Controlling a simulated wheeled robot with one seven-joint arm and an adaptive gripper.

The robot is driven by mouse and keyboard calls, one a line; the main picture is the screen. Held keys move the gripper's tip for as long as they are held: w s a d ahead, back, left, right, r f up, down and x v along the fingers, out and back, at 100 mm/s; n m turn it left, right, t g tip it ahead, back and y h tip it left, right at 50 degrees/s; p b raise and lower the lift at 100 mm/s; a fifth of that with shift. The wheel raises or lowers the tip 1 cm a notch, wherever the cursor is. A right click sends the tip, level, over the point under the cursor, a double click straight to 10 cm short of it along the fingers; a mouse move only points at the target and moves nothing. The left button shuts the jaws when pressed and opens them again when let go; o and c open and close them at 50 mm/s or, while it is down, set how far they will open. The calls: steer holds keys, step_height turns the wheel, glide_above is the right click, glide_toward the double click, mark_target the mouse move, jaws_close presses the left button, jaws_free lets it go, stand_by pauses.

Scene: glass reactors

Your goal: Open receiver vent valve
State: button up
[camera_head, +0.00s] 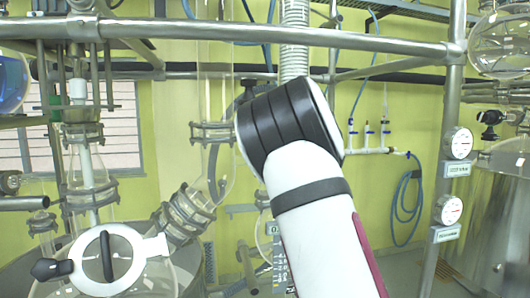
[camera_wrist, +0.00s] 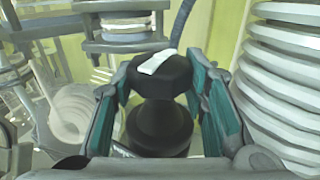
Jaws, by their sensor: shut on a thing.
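The vent valve's black faceted knob (camera_wrist: 160,112) with a white pointer mark on top stands in the middle of the wrist view. My gripper (camera_wrist: 162,76) has its teal-padded fingers on both sides of the knob and is shut on it. The knob's dark stem narrows below it. In the head view my white and black arm reaches up in front of the glassware. It hides most of my gripper and the knob there.
A ribbed white hose (camera_wrist: 284,95) runs close on the right in the wrist view. A clamped flange (camera_wrist: 122,30) sits just beyond the knob. In the head view, steel rails (camera_head: 390,45), a glass column (camera_head: 213,100) and two gauges (camera_head: 459,143) (camera_head: 448,209) surround the arm.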

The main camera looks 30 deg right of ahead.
steer(key=shift+r, duration=0.2)
steer(key=o, duration=1.2)
steer(key=shift+f, duration=0.1)
steer(key=shift+d+f, duration=0.15)
steer(key=shift+m+h, duration=0.4)
steer(key=shift+h, duration=0.2)
steer(key=m+h, duration=0.1)
steer(key=h, duration=0.1)
steer(key=m+h, duration=0.2)
steer(key=h, duration=0.1)
steer(key=m+h, duration=0.2)
steer(key=h, duration=0.1)
steer(key=shift+a+g, duration=0.25)
steer(key=shift+g, duration=0.05)
steer(key=m+g+h, duration=0.1)
steer(key=m+h, duration=0.1)
steer(key=h, duration=0.1)
steer(key=m+g+h, duration=0.2)
steer(key=h, duration=0.1)
steer(key=shift+w+m, duration=0.1)
steer(key=shift+m, duration=0.2)
steer(key=shift+m+g+h+b, duration=0.5)
steer(key=shift+m+g+h, duration=1.2)
steer(key=shift+g, duration=0.5)
steer(key=shift+g, duration=0.3)
